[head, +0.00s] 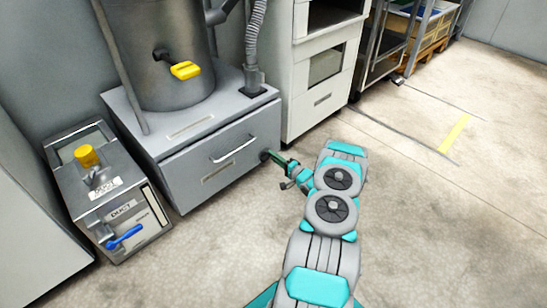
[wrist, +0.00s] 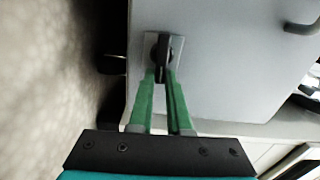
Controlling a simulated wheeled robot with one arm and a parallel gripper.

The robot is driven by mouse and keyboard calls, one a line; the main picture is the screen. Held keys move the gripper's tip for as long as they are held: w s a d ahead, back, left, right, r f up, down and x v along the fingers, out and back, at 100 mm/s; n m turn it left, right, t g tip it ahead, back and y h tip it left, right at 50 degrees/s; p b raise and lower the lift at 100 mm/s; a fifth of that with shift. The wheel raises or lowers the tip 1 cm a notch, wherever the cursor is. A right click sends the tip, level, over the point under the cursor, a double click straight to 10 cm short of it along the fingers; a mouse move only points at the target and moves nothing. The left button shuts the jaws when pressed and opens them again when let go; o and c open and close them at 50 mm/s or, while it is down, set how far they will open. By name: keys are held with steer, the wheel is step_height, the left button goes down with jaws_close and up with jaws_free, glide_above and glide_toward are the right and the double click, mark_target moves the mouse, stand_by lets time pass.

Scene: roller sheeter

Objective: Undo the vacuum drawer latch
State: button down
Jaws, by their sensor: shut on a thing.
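The vacuum drawer (head: 222,160) is a grey front under the tall metal cylinder, with a light bar handle (head: 233,149) and a label plate. Its black latch (wrist: 162,50) sits on a small pale plate near the drawer's edge in the wrist view. My gripper (head: 268,156) reaches the right end of the drawer front in the head view. In the wrist view its green fingers (wrist: 163,82) are shut on the lower part of the latch knob. The drawer front looks flush with its cabinet. The fingertips hide part of the latch.
A grey duct box (head: 110,190) with a yellow knob and blue lever stands left of the drawer. A yellow handle (head: 185,70) is on the cylinder. A white cabinet (head: 320,75) stands right. The floor (head: 430,215) at right is clear.

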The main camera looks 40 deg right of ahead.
steer(key=shift+f+m, duration=0.1)
steer(key=shift+m, duration=0.3)
steer(key=c, duration=0.9)
jaws_free()
steer(key=shift+o, duration=0.2)
steer(key=s, duration=0.7)
steer(key=shift+s+d+p, duration=0.35)
steer(key=shift+p, duration=0.1)
